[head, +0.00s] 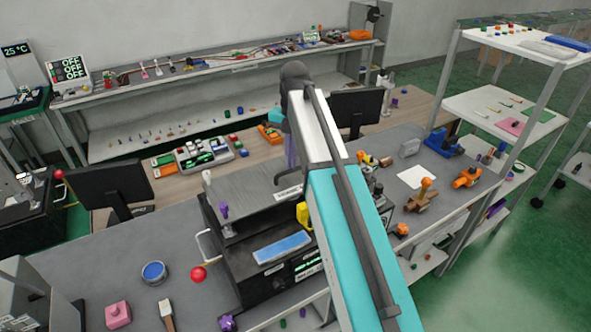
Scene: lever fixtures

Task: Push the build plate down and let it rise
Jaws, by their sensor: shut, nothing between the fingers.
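A dark boxy machine (252,275) stands on the grey bench in the middle of the head view. A flat blue plate (282,247) lies level in its front deck. A wide grey slab (250,192) sits higher, behind the blue plate. Neither is labelled as the build plate, and I cannot tell for sure which one it is. My teal and white arm crosses in front of the machine's right side and bends down behind its own upper link. My gripper is hidden behind the arm, so its contact with the machine cannot be seen.
A red ball-ended lever (199,274) stands out at the machine's left. A blue round tin (154,272) and a pink block (118,315) lie on the bench to the left. A monitor (112,188) stands behind them. Orange tools (467,178) sit on the right bench.

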